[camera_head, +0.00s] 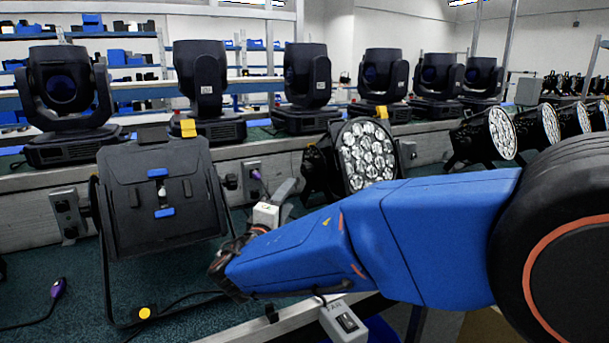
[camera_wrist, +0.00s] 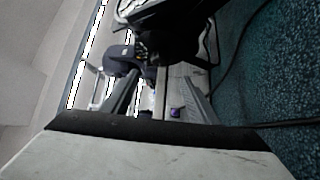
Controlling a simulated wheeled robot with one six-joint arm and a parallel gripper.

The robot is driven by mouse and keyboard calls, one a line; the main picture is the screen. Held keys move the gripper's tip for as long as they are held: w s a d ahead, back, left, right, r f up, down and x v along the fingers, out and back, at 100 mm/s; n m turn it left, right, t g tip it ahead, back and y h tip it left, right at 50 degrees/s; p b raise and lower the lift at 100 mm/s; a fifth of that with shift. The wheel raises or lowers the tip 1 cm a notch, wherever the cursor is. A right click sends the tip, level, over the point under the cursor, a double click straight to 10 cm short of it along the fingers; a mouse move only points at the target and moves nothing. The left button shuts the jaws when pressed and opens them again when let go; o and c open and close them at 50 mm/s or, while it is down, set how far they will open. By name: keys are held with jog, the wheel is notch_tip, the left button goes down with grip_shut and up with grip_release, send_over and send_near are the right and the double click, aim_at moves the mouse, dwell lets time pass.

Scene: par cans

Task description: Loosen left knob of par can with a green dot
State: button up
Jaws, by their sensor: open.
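A black par can (camera_head: 163,195) stands at the left of the head view with its back towards me. A dot (camera_head: 145,312) on the foot of its bracket looks yellow. It has a dark knob (camera_head: 231,181) on its right side. A second par can (camera_head: 367,155) faces me with its round LED front. I cannot make out a green dot on either. My gripper (camera_head: 286,190) is between these two par cans, right of the first one's bracket. In the wrist view my gripper (camera_wrist: 162,88) is open, with a black par can (camera_wrist: 168,35) beyond its fingers.
A row of moving-head lights (camera_head: 307,85) stands along the back ledge. More par cans (camera_head: 488,135) stand at the right. A purple connector (camera_head: 57,288) and cables lie on the teal surface (camera_head: 30,265). Grey socket boxes (camera_head: 67,215) line the ledge.

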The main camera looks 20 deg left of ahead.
aim_at(305, 173)
jog(key=w, duration=0.4)
jog(key=w+r, duration=0.1)
jog(key=w, duration=0.4)
jog(key=w+a, duration=0.1)
jog(key=w, duration=0.4)
jog(key=shift+w+r, duration=0.15)
jog(key=shift+r, duration=0.25)
jog(key=shift+d, duration=0.1)
jog(key=c, duration=1)
